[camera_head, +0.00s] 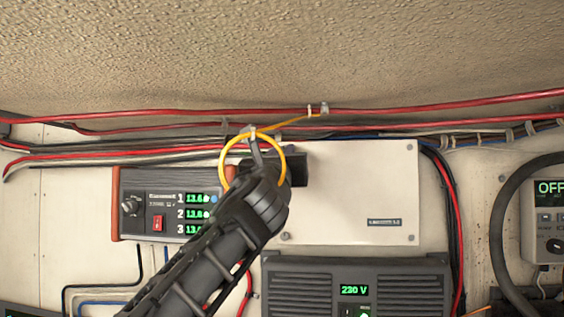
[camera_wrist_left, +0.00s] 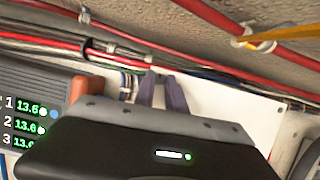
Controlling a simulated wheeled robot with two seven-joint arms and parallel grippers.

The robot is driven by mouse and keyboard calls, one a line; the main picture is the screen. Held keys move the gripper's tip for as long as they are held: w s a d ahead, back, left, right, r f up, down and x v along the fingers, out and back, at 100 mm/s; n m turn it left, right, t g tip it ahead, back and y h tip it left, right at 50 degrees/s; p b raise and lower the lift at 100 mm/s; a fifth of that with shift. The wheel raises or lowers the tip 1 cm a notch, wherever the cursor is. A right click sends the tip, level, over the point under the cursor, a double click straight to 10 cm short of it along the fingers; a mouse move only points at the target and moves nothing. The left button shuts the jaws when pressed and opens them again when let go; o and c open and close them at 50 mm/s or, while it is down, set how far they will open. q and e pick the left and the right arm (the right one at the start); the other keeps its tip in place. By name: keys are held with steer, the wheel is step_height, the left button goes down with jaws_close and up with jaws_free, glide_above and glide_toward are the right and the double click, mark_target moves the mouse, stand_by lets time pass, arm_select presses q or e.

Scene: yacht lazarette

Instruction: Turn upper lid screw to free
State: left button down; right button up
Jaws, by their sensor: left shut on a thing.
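The pale box lid (camera_head: 360,190) is fixed to the back wall and shows as a white panel in the left wrist view (camera_wrist_left: 235,110). Screws show at its upper right (camera_head: 409,147), lower left (camera_head: 285,236) and lower right (camera_head: 411,237). My left gripper (camera_head: 290,162) covers the lid's upper left corner. In the left wrist view its two dark fingers (camera_wrist_left: 160,85) reach to that corner, close together. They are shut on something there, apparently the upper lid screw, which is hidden. My right gripper is not in view.
A yellow ring (camera_head: 231,150) shows around my left wrist area, beneath red cables (camera_head: 170,112). A meter unit (camera_head: 150,185) is left of the lid. A grey 230 V unit (camera_head: 400,285) sits below. A black hose (camera_head: 500,225) is right.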

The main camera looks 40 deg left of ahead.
arm_select(q)
steer(key=shift+w+d+r+n+g+y+p, duration=0.15)
steer(key=shift+n+g+y+p, duration=0.8)
steer(key=shift+n, duration=2.15)
steer(key=shift+d+r+n+g+y+p, duration=0.1)
steer(key=shift+n+g+y, duration=0.2)
steer(key=shift+n+g, duration=2.05)
steer(key=shift+w+d+r+n+g+y+p, duration=0.15)
steer(key=shift+n+g+y+p, duration=0.45)
steer(key=shift+n, duration=3.25)
steer(key=c, duration=1.4)
jaws_free()
steer(key=shift+o, duration=0.2)
steer(key=shift+s, duration=0.1)
steer(key=b+v, duration=0.3)
steer(key=v, duration=0.4)
steer(key=shift+s+d, duration=0.25)
steer(key=shift+s, duration=0.05)
